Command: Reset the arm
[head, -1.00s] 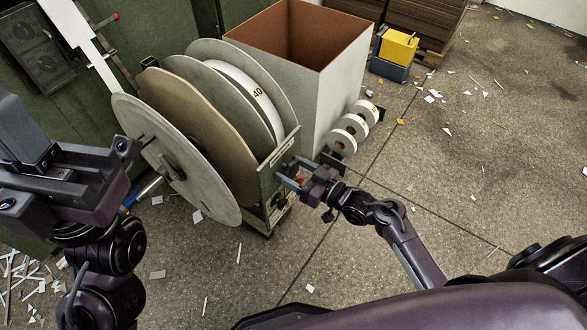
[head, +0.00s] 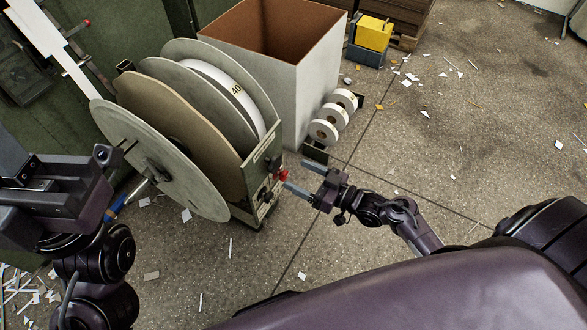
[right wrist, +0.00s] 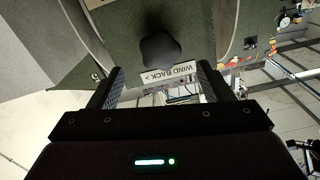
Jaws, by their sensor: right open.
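My right gripper (head: 294,173) is open and empty in the head view. Its two fingers point left at the control end of the feeder (head: 260,185), close to a red knob (head: 282,174). Whether a finger touches the knob I cannot tell. In the right wrist view the fingers (right wrist: 160,88) stand apart, with a "WIND BACK" label (right wrist: 170,75) and a dark rounded knob (right wrist: 160,50) beyond them.
The feeder carries a large reel with grey discs (head: 160,160). A tall open box (head: 310,90) stands behind it, with white rolls (head: 333,118) beside it. A yellow-topped box (head: 374,33) is farther back.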

